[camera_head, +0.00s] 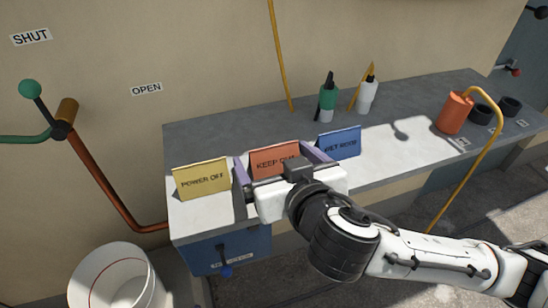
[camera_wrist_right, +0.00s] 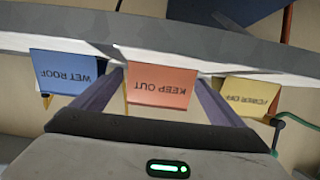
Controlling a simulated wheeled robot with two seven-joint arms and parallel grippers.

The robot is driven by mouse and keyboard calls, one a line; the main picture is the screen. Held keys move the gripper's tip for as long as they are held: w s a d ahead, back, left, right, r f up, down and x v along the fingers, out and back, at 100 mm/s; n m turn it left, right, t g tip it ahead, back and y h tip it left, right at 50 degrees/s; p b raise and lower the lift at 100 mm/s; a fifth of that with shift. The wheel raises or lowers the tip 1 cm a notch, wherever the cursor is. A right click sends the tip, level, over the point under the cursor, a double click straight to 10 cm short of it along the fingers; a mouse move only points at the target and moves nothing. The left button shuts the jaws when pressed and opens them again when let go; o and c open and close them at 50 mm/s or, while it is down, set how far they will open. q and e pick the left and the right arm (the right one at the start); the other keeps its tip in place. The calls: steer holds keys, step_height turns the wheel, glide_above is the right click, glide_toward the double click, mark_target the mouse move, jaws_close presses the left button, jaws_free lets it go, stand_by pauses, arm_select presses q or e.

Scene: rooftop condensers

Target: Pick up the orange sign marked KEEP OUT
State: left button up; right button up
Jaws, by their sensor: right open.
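The orange KEEP OUT sign (camera_head: 274,158) stands on the grey bench between two other signs. My right gripper (camera_head: 281,162) is open, with one purple finger to each side of this sign. My gripper body hides the sign's lower part in the head view. In the right wrist view the orange sign (camera_wrist_right: 161,88) appears upside down between the two fingers, and I see no finger clearly touching it. My left gripper is not in view.
A yellow POWER OFF sign (camera_head: 202,179) stands close on the left and a blue WET ROOF sign (camera_head: 340,143) close on the right. Bottles (camera_head: 327,100), an orange canister (camera_head: 455,113) and a yellow hose are farther along the bench (camera_head: 205,134). A white bucket (camera_head: 118,285) is below left.

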steer(key=shift+w+a+f, duration=0.1)
steer(key=shift+w+f, duration=0.05)
steer(key=shift+w, duration=0.1)
steer(key=c, duration=1.1)
